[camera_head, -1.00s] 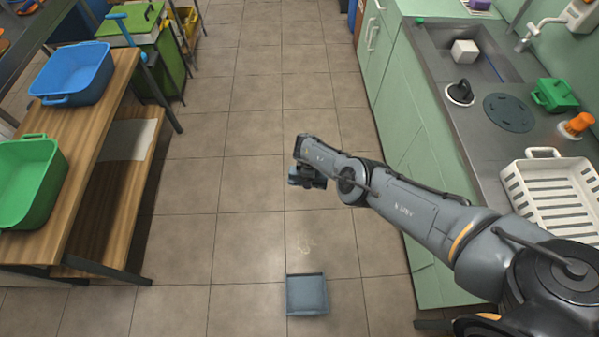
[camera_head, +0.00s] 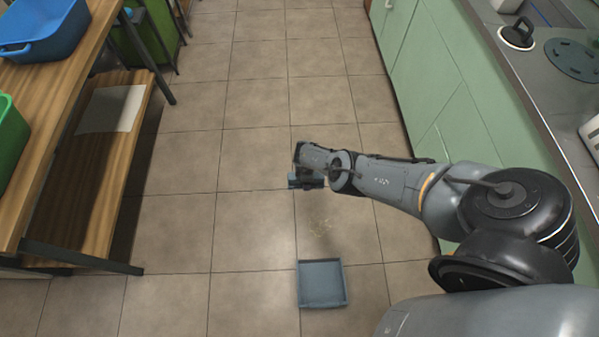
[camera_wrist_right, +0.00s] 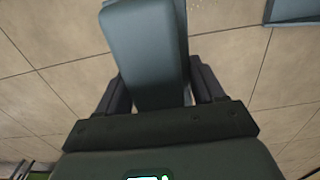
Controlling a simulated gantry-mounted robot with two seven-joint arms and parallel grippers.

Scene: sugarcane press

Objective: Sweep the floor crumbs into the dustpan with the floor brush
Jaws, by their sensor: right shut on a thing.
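The blue-grey dustpan (camera_head: 322,285) lies flat on the tiled floor near the bottom of the head view. A corner of it also shows at the top right of the right wrist view (camera_wrist_right: 292,9). Pale, faint crumbs (camera_head: 321,227) lie on the floor just beyond the dustpan. My right gripper (camera_head: 306,181) is above the floor, beyond the crumbs. In the right wrist view it is shut around the blue-grey handle of the floor brush (camera_wrist_right: 145,50). The bristles are hidden. My left gripper is not in view.
A wooden shelf table (camera_head: 72,90) with a blue bin (camera_head: 42,30) and part of a green bin stands at left. Green cabinets (camera_head: 450,90) under a counter line the right. The tiled floor between is clear apart from the dustpan and crumbs.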

